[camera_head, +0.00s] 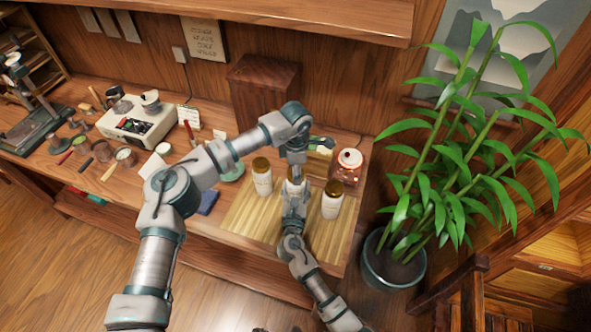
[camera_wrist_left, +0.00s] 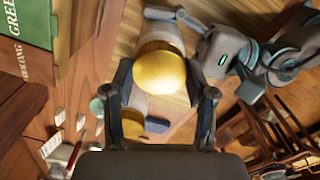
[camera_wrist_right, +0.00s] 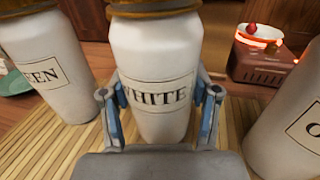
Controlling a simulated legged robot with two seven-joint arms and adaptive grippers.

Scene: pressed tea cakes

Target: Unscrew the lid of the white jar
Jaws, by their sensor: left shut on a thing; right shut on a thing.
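The white jar (camera_wrist_right: 155,65) with the label "WHITE" stands upright on a bamboo mat (camera_head: 238,215), between two similar jars. My right gripper (camera_wrist_right: 160,98) is shut around its body from the front, a finger on each side. The gold lid (camera_wrist_left: 160,72) of the white jar sits between the fingers of my left gripper (camera_wrist_left: 166,88), which is shut on it from above. In the head view my left gripper (camera_head: 296,168) hides most of this lid, and my right gripper (camera_head: 294,198) covers much of the jar body. The lid appears on the jar.
The "GREEN" jar (camera_wrist_right: 48,70) stands close on the left, and another jar (camera_head: 331,202) close on the right. A red-brown stove (camera_head: 345,172) is behind right. A dark blue cloth-like item (camera_head: 205,201) lies left of the mat. A potted bamboo (camera_head: 395,262) stands beyond the table's right end.

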